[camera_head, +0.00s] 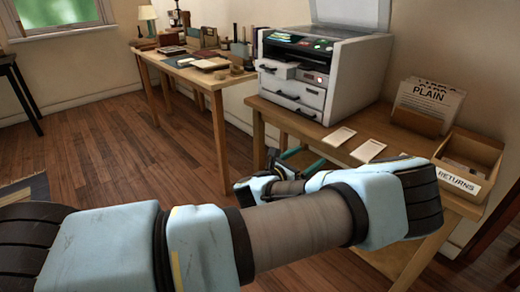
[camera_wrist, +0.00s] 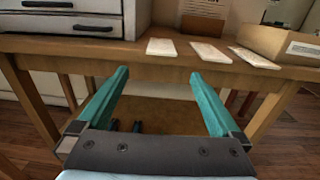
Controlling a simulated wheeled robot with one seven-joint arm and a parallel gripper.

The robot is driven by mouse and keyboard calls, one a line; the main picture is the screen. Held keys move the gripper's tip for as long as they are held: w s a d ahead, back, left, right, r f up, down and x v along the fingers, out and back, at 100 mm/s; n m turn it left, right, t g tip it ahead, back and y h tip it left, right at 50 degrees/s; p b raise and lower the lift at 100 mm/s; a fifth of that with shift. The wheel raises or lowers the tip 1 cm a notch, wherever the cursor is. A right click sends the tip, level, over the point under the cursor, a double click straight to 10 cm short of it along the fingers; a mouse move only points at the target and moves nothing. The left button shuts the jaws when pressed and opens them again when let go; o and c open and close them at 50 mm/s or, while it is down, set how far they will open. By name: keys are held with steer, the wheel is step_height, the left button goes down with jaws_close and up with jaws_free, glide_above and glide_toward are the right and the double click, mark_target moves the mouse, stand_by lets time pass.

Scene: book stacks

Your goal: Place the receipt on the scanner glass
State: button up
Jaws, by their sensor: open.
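The scanner (camera_head: 325,75) is a white and grey machine on the wooden table, its lid (camera_head: 350,12) raised. Its glass is hard to make out from here. Three white paper slips lie flat in a row along the table's front edge; in the wrist view they are a left slip (camera_wrist: 161,47), a middle slip (camera_wrist: 210,53) and a right slip (camera_wrist: 254,58). I cannot tell which is the receipt. My gripper (camera_wrist: 160,73) is open and empty, with teal fingers, just in front of the table edge and near the slips. In the head view my arm partly hides it.
A second wooden table (camera_head: 205,78) with books and a lamp (camera_head: 148,17) stands at the back left. The wooden floor (camera_head: 130,140) between is clear.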

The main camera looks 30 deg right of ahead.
steer(key=w+a+n+t+y, duration=0.8)
steer(key=w+a+n+y, duration=0.2)
steer(key=w+a+n, duration=0.7)
steer(key=w+a+n+g+y, duration=0.2)
steer(key=a+n+y, duration=0.2)
steer(key=a+n, duration=0.55)
steer(key=s+a+r+n+g+y, duration=0.1)
steer(key=s+a+r+n+g, duration=0.3)
steer(key=s+a+n, duration=0.5)
steer(key=s+a+r+n+g+y, duration=0.2)
steer(key=s+a+r+n+g, duration=0.3)
steer(key=a+n, duration=0.8)
steer(key=s+r+n, duration=0.1)
steer(key=s+r, duration=0.2)
steer(key=s, duration=0.2)
steer(key=shift+a+r, duration=0.25)
steer(key=shift+r, duration=0.1)
steer(key=shift+w, duration=0.1)
